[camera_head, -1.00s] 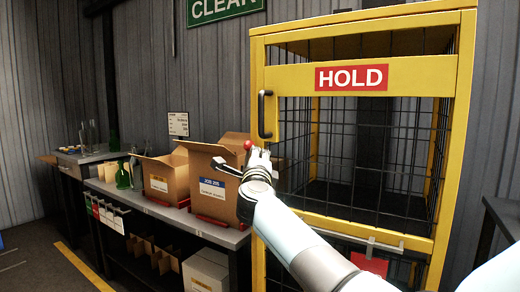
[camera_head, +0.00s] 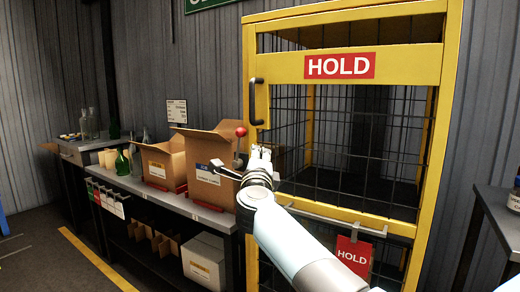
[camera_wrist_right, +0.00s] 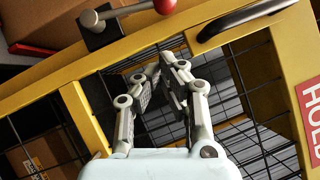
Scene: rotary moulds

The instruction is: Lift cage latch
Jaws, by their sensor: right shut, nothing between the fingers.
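The cage latch is a lever with a red ball knob (camera_head: 240,131) at the left edge of the yellow cage (camera_head: 251,60), below the black door handle (camera_head: 253,102). In the right wrist view the latch shows as a grey rod from a black block (camera_wrist_right: 98,28) to the red knob (camera_wrist_right: 165,5) at the top. My right gripper (camera_head: 260,153) is shut and empty, just right of and below the knob in the head view. In the wrist view its fingers (camera_wrist_right: 158,72) lie in front of the cage mesh, apart from the lever. My left gripper is out of view.
A bench (camera_head: 165,199) with open cardboard boxes (camera_head: 200,155) stands left of the cage. A red HOLD tag (camera_head: 353,255) hangs on the lower cage rail. Another table (camera_head: 497,205) stands at the right edge. Floor (camera_head: 40,265) shows at the lower left.

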